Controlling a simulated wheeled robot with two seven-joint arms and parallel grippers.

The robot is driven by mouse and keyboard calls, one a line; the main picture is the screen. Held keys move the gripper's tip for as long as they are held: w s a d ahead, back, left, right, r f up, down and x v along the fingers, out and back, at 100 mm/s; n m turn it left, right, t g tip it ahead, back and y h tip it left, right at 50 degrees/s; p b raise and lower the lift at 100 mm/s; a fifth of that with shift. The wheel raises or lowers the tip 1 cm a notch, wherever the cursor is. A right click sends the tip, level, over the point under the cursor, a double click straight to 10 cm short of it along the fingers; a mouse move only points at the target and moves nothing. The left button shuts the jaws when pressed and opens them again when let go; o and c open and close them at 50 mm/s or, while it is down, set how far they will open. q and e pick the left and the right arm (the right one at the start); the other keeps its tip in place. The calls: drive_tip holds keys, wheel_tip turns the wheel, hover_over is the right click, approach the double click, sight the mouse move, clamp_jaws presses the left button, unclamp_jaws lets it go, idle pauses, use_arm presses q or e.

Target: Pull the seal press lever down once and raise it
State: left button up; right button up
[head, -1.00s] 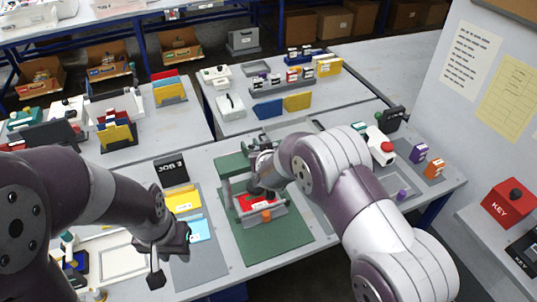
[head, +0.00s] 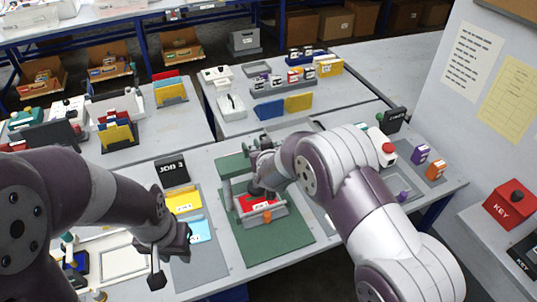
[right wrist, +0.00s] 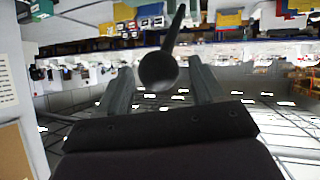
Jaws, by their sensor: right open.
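The seal press stands on a green mat (head: 285,243) in the middle of the near table. A red piece with a white label (head: 257,201) lies in its base, with an orange knob (head: 267,216) at the front. My right arm reaches over the press and largely hides its lever in the head view. In the right wrist view, the dark lever with its round knob (right wrist: 158,70) sits between the spread fingers of my right gripper (right wrist: 162,88); I see no clear grip on it. My left gripper (head: 155,272) hangs near the table's front edge, away from the press; its jaw opening is unclear.
Yellow (head: 184,201) and blue (head: 199,230) cards lie on a grey mat left of the press, below a black JOB 3 sign (head: 172,171). Purple (head: 420,154) and orange (head: 436,169) blocks stand at the right. A red KEY box (head: 510,203) is farther right.

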drive_tip(key=b+v, duration=0.2)
drive_tip(key=v, duration=0.9)
drive_tip(key=shift+s+r+b, duration=0.2)
drive_tip(key=shift+b, duration=0.1)
